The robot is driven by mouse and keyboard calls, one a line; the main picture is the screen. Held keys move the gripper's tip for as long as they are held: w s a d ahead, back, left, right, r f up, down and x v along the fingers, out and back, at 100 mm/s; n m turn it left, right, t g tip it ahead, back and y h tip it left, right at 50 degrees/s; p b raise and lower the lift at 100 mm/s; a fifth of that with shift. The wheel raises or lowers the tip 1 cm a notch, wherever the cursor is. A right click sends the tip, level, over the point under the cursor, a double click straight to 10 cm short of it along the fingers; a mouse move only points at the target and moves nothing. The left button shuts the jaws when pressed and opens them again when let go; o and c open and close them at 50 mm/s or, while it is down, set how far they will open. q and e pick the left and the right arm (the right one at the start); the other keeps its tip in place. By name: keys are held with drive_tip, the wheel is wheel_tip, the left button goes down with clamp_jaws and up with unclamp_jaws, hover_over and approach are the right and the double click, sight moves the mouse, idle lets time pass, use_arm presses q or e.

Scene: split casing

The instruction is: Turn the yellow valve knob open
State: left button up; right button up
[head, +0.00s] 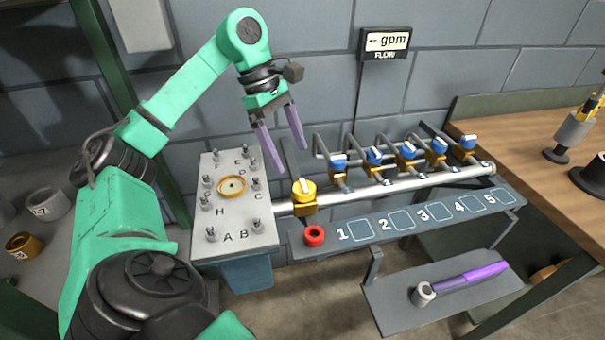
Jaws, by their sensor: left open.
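The yellow valve knob (304,190) sits on a brass valve body at the left end of the horizontal pipe (400,183). Its exact turn position is hard to tell at this size. My left gripper (287,160) has two purple fingers that are apart with nothing between them. It points down, above and slightly left of the yellow knob, and appears not to touch it. My right gripper does not show.
Several blue-handled valves (375,156) branch off the pipe to the right. A lettered plate with upright studs (228,232) stands left of the knob. A red ring (314,235) lies in front, beside numbered squares. A purple-handled tool (455,281) rests on a lower shelf. A flow display (386,42) hangs behind.

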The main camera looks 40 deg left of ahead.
sight(302, 184)
use_arm(q)
drive_tip(key=x, duration=0.4)
drive_tip(key=b+x, duration=0.1)
drive_tip(key=x, duration=0.2)
drive_tip(key=shift+w+f+b, duration=0.1)
drive_tip(key=shift+f+b, duration=0.2)
drive_tip(key=shift+f, duration=0.15)
drive_tip(key=shift+d+f, duration=0.15)
drive_tip(key=shift+f, duration=0.1)
drive_tip(key=shift+c, duration=0.3)
